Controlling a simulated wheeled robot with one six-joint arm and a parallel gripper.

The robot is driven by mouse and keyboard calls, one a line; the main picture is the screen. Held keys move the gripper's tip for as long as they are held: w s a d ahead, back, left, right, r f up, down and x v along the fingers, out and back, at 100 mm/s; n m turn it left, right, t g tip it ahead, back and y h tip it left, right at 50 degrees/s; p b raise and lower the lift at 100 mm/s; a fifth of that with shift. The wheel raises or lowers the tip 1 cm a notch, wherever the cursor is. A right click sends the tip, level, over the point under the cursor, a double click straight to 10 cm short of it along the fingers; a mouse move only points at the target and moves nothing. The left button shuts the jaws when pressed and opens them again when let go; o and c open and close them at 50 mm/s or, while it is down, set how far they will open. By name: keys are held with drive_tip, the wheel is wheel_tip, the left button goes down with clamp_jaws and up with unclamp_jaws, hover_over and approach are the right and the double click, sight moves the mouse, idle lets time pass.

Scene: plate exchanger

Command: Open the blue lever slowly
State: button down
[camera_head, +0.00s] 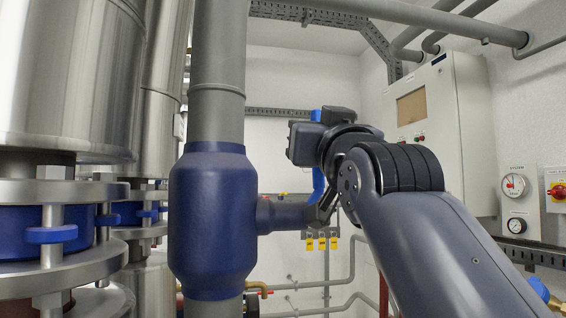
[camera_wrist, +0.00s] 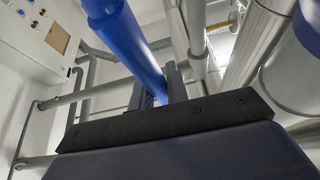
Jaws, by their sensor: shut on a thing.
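The blue lever (camera_head: 318,183) stands roughly upright beside the blue valve body (camera_head: 213,220), at the end of its short stem (camera_head: 284,216). Its top end shows above my dark wrist, which covers part of it. In the wrist view the lever (camera_wrist: 128,40) runs from the top edge down between my two grey fingers. My gripper (camera_wrist: 158,90) is shut on the lever. In the head view the fingertips are mostly hidden behind the wrist.
A thick grey vertical pipe (camera_head: 218,60) carries the valve. Steel columns with blue-handled flanges (camera_head: 52,235) stand at the left. A control cabinet (camera_head: 432,110) and gauges (camera_head: 514,186) are on the right wall. Yellow tags (camera_head: 322,243) hang behind the lever.

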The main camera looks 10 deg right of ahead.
drive_tip(key=shift+s+t+b, duration=0.5)
drive_tip(key=shift+s+b, duration=0.05)
drive_tip(key=shift+b, duration=0.05)
drive_tip(key=c, duration=1.4)
unclamp_jaws()
drive_tip(key=shift+s, duration=0.1)
